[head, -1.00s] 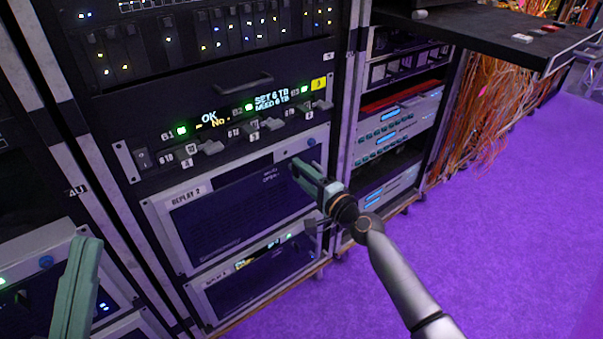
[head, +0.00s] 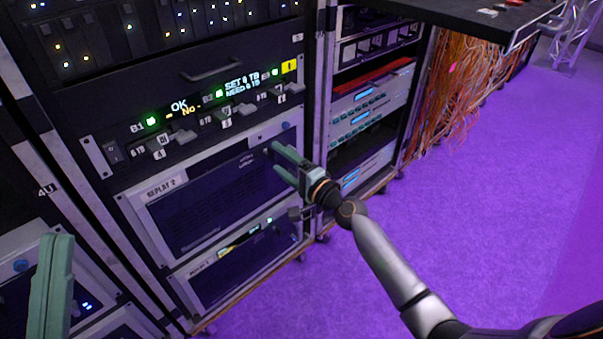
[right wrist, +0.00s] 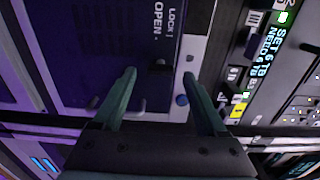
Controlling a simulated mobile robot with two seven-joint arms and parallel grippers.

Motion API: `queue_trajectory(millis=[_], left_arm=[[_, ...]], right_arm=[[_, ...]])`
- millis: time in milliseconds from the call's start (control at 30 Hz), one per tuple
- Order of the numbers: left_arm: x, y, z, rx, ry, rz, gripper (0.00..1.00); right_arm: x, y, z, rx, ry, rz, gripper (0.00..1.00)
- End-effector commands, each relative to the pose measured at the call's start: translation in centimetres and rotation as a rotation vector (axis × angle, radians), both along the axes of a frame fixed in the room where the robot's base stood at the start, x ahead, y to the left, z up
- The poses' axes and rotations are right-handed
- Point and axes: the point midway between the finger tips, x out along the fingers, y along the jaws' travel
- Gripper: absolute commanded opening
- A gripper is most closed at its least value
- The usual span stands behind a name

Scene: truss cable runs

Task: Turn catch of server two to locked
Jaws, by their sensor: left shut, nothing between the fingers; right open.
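Server two is the light-framed unit labelled REPLAY 2 (head: 165,187), with a dark front panel. In the right wrist view its panel (right wrist: 100,45) carries the words LOCK and OPEN. A small dark catch (right wrist: 160,67) sits beside these words; which word it points to is not clear. My right gripper (head: 277,158) is open at the right end of this panel, its fingers apart. In the right wrist view the catch shows between its fingertips (right wrist: 160,76), and I see no contact. My left gripper (head: 55,240) is shut and empty at the lower left.
A blue knob (head: 285,125) is at the frame's upper right corner. Above is a drive unit with a row of levers (head: 245,109) and lit displays. Another replay unit (head: 240,262) is below. Purple floor (head: 480,210) is clear at right; a shelf (head: 455,20) juts out above.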

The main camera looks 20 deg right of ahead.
Motion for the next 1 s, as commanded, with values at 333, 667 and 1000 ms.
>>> queue_trajectory(millis=[333, 667, 1000], left_arm=[[0.0, 0.1, 0.7, 0.009, -0.009, 0.01, 0.0], [0.0, 0.2, 0.5, 0.005, -0.007, 0.01, 0.0], [0.0, 0.1, 0.5, 0.003, -0.005, 0.008, 0.0]], right_arm=[[-6.6, -2.4, -0.1, -0.002, 0.002, 0.0, 0.75], [-9.9, -3.6, 0.0, 0.0, 0.0, 0.0, 0.75], [-10.2, -3.7, 0.1, 0.0, 0.0, 0.0, 0.75]])
